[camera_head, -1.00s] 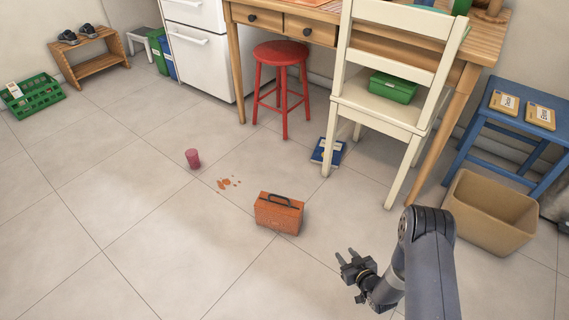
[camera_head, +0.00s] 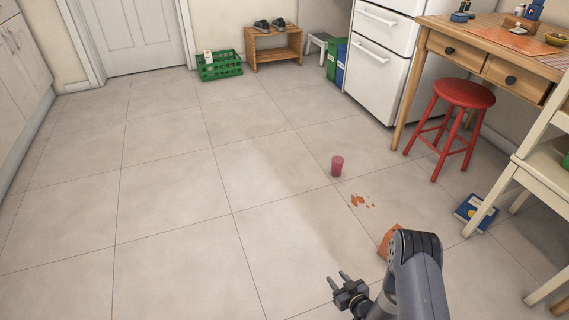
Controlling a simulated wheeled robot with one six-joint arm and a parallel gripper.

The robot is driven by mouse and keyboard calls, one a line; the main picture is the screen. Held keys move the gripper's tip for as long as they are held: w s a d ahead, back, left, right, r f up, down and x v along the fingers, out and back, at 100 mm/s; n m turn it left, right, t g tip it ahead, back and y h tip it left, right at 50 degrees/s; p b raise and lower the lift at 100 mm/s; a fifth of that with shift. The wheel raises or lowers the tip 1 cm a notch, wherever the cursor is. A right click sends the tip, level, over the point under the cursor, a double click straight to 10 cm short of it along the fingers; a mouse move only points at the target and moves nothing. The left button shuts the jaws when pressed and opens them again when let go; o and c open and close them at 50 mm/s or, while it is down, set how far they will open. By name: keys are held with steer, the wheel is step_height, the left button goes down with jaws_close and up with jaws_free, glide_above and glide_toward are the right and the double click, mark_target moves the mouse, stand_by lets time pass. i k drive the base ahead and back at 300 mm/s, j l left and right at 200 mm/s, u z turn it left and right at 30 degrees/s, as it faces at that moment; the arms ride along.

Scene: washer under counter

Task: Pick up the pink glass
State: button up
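The pink glass (camera_head: 337,166) stands upright on the tiled floor, right of the middle of the view. Orange-brown spots (camera_head: 360,201) lie on the floor just in front of it. My gripper (camera_head: 338,281) is in the lower part of the view, nearer to me than the glass and well apart from it. Its two fingers are spread with a gap between them, and nothing shows between them.
An orange toolbox (camera_head: 389,240) is partly hidden behind my arm. A red stool (camera_head: 463,93), a blue book (camera_head: 476,212), a cream chair (camera_head: 545,165) and a wooden desk (camera_head: 435,52) stand to the right. A green crate (camera_head: 219,66) is at the back. The left floor is clear.

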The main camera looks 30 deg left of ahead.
mark_target(337, 162)
steer(key=j+u, duration=0.2)
steer(key=u, duration=0.2)
steer(key=i+j+u, duration=0.15)
steer(key=u, duration=0.3)
steer(key=i+j+u, duration=0.15)
steer(key=u, duration=0.25)
steer(key=i+j+u, duration=0.1)
steer(key=u, duration=0.35)
steer(key=i+j+u, duration=0.1)
steer(key=i+u, duration=0.2)
steer(key=i, duration=0.25)
steer(key=i+z, duration=0.25)
steer(key=z, duration=0.15)
steer(key=i+z, duration=0.2)
steer(key=z, duration=0.25)
steer(key=i+j+z, duration=0.2)
steer(key=z, duration=0.2)
steer(key=i+z, duration=0.15)
steer(key=z, duration=0.3)
steer(key=i+z, duration=0.15)
steer(key=z, duration=0.25)
steer(key=i+j+z, duration=0.1)
steer(key=z, duration=0.35)
steer(key=i+j+z, duration=0.15)
steer(key=z, duration=0.25)
steer(key=i+j+z, duration=0.1)
steer(key=i+j, duration=0.3)
steer(key=j, duration=0.1)
